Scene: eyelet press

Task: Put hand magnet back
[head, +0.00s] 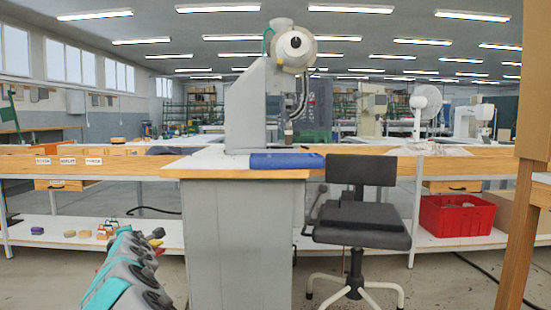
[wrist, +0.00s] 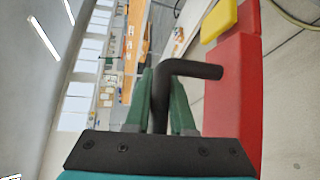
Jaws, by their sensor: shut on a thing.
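My gripper (wrist: 163,82) is shut on a black bent handle (wrist: 195,69), its green fingers on either side of the bar. The handle reaches to a red body (wrist: 232,95) with a yellow block (wrist: 219,18) at its far end; together they look like the hand magnet. In the head view, a small part of the magnet shows yellow (head: 157,243) beyond my teal and grey arm, low at the left. The arm hides most of the gripper there.
A grey press stand with a wooden top (head: 210,172) is right of my arm. Small blocks (head: 69,233) lie on a white low shelf (head: 60,243) at left. A black chair (head: 360,215) and a red crate (head: 456,219) stand to the right. A wooden post (head: 520,220) is at far right.

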